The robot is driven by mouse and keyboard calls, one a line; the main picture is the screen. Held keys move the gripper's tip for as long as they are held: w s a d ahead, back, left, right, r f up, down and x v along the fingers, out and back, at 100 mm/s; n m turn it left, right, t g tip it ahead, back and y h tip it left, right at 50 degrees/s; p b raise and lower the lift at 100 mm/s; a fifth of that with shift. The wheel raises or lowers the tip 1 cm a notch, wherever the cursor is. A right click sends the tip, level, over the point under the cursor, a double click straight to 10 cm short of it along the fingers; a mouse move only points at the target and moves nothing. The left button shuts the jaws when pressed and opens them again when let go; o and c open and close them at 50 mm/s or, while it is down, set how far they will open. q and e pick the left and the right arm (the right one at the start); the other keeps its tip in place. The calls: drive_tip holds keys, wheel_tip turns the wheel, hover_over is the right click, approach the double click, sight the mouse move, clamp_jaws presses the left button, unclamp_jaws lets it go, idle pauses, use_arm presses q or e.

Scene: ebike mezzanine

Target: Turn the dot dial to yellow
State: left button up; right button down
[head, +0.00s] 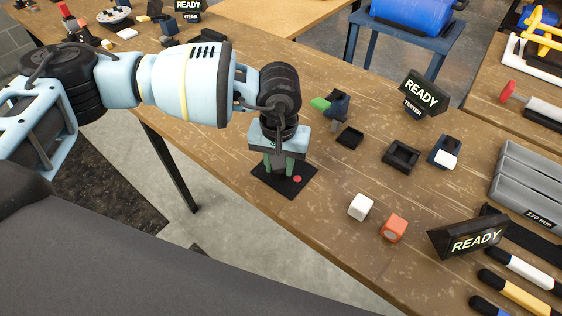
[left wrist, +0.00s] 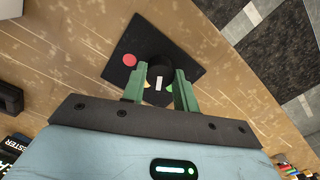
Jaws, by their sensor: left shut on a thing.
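The dot dial is a black square plate (head: 288,192) on the wooden bench, and the plate also shows in the left wrist view (left wrist: 125,42). A red dot (head: 297,179) is clear of the fingers; it shows in the left wrist view too (left wrist: 130,60). The round black knob (left wrist: 160,67) has a white mark on its side facing the gripper. A yellow dot (left wrist: 147,84) and a green dot (left wrist: 169,87) show partly beside the fingers. My left gripper (head: 278,168) points down, its green fingers shut on the knob. My right gripper is not in view.
A white cube (head: 360,207) and an orange cube (head: 393,228) stand to the right of the plate. Black holders (head: 401,156) and READY signs (head: 424,92) stand farther right. The bench's front edge is close to the plate.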

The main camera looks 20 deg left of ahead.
use_arm(q)
drive_tip(key=m+b, duration=0.1)
drive_tip(key=m, duration=0.1)
drive_tip(key=shift+f+m, duration=0.2)
drive_tip(key=shift+m, duration=0.2)
drive_tip(key=shift+r+m+b, duration=0.1)
drive_tip(key=shift+m+b, duration=0.6)
drive_tip(key=shift+m, duration=0.3)
drive_tip(key=shift+r+m+b, duration=0.1)
drive_tip(key=shift+m+b, duration=0.25)
drive_tip(key=shift+m, duration=0.25)
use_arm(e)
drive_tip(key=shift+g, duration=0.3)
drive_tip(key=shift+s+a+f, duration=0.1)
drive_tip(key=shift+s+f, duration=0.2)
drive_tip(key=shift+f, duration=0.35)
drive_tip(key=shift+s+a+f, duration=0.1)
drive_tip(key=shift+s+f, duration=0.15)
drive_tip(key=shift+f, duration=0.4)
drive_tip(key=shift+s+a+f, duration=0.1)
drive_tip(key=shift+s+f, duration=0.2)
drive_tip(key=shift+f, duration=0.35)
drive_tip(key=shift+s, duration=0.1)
use_arm(q)
drive_tip(key=o, duration=1)
drive_tip(key=shift+c, duration=0.2)
drive_tip(key=shift+r, duration=0.15)
